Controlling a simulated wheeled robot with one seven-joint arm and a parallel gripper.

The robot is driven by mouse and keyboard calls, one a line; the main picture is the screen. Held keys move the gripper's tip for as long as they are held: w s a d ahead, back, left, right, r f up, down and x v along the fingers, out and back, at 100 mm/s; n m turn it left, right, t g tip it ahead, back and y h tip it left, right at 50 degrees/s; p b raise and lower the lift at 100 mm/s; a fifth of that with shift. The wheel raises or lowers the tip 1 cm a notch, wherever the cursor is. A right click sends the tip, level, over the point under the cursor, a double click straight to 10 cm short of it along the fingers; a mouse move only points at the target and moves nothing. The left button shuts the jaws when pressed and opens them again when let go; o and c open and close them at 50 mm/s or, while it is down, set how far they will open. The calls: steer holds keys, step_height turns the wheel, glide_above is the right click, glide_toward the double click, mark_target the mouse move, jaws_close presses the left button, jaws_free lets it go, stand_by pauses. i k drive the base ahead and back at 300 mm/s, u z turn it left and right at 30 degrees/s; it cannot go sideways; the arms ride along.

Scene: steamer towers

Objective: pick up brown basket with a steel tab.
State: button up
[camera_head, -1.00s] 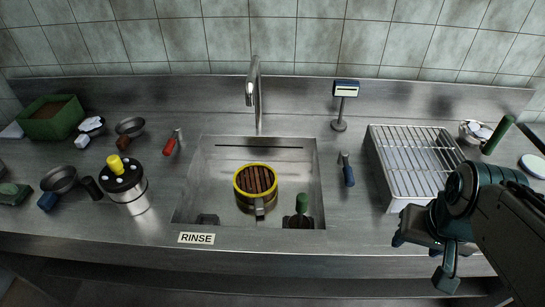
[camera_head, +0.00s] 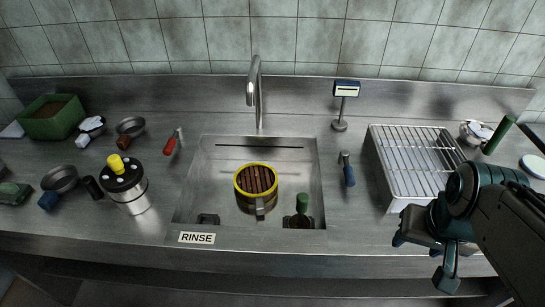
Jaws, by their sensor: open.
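The brown basket (camera_head: 256,181) stands in the sink (camera_head: 221,162). It is round, with a yellow rim, a slatted brown top and a steel tab (camera_head: 260,207) on its front side. My gripper (camera_head: 424,254) is at the lower right, over the counter's front edge, well to the right of the basket and apart from it. Its jaws are open, with nothing seen between them.
A faucet (camera_head: 257,95) rises behind the sink. A green-capped bottle (camera_head: 301,209) is in the sink's front right corner. A wire rack tray (camera_head: 416,160) stands right of the sink. A steel canister (camera_head: 125,185) stands to its left.

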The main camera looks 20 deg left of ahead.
mark_target(259, 200)
steer(key=u, duration=1.2)
steer(key=k, duration=1.2)
steer(key=u, duration=0.85)
steer(key=i, duration=1.4)
steer(key=z, duration=0.85)
steer(key=i, duration=0.6)
steer(key=z, duration=0.65)
